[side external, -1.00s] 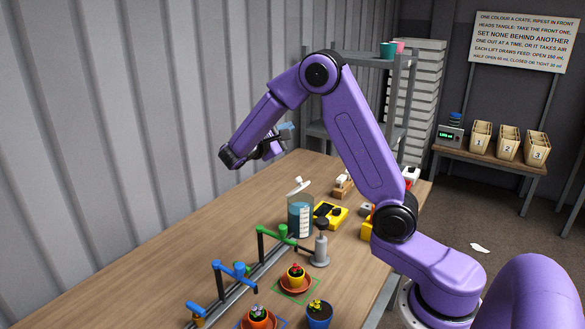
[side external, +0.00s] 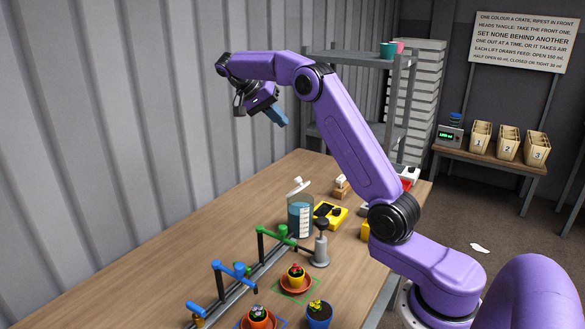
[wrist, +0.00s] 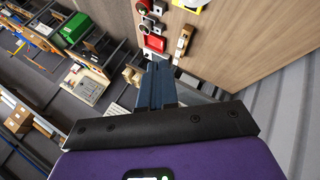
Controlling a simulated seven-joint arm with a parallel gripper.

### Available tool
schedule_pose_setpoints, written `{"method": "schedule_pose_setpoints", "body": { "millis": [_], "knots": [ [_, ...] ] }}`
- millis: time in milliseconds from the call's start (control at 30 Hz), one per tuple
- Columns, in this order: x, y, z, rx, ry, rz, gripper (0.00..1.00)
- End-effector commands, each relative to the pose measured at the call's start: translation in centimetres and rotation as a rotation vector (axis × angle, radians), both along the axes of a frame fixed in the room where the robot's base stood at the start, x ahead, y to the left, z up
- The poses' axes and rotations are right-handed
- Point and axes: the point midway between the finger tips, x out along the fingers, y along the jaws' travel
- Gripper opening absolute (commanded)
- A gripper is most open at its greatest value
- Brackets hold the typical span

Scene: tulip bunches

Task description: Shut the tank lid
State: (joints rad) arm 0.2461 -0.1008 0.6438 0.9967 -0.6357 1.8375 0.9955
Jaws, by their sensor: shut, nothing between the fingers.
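The tank (side external: 300,217) is a clear cylinder with blue liquid and a white scale, standing on the wooden table. Its pale lid (side external: 298,187) with a white knob is raised and tilted at the tank's top, so the mouth is not covered flat. My gripper (side external: 279,118) is shut and empty, high above the table and well above the lid, its blue fingers pointing down and to the right. The closed fingers also show in the wrist view (wrist: 157,78). I cannot make out the tank in the wrist view.
Green (side external: 281,232) and blue (side external: 237,270) taps stand on a rail in front of the tank. A grey plunger-like stand (side external: 320,248) and a yellow device (side external: 329,214) are close by. Potted flowers sit nearer. The table's left part (side external: 150,255) is clear.

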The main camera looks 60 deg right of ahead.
Motion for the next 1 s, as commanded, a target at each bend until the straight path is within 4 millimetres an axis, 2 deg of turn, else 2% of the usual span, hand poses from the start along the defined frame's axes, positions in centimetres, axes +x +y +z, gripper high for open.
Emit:
{"method": "schedule_pose_setpoints", "body": {
  "millis": [200, 600, 1000],
  "knots": [
    [1.4, -0.3, 0.4, 0.059, -0.175, -0.169, 0.00],
    [2.9, -0.6, 1.2, 0.129, -0.358, -0.354, 0.00],
    [2.8, -0.6, -2.2, 0.127, -0.349, -0.349, 0.00]
  ]
}}
